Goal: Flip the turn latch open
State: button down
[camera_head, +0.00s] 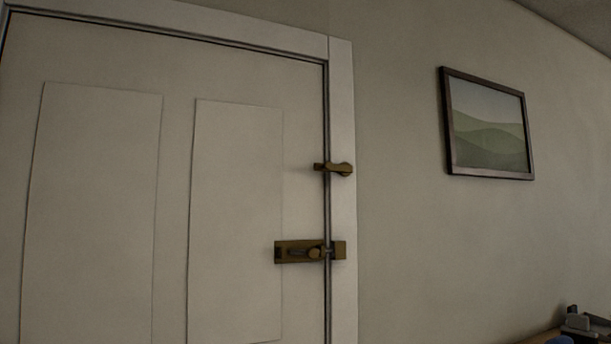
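The brass turn latch (338,169) is mounted on the white door frame at the door's right edge. Its round pivot end sits on the frame. Its arm points left, roughly level, across the gap and over the door (240,190). The door looks closed. At the bottom right corner a small dark and grey part, likely of my arm, shows. My gripper's fingers cannot be made out, and nothing of mine is near the latch.
A brass slide bolt (298,252) sits below the turn latch, its bar reaching the keeper (339,250) on the frame. A framed landscape picture (488,126) hangs on the wall to the right. The wall between is bare.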

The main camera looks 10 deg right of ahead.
aim_at(328, 166)
jog(key=z, duration=0.15)
jog(key=i, duration=0.9)
jog(key=u, duration=0.05)
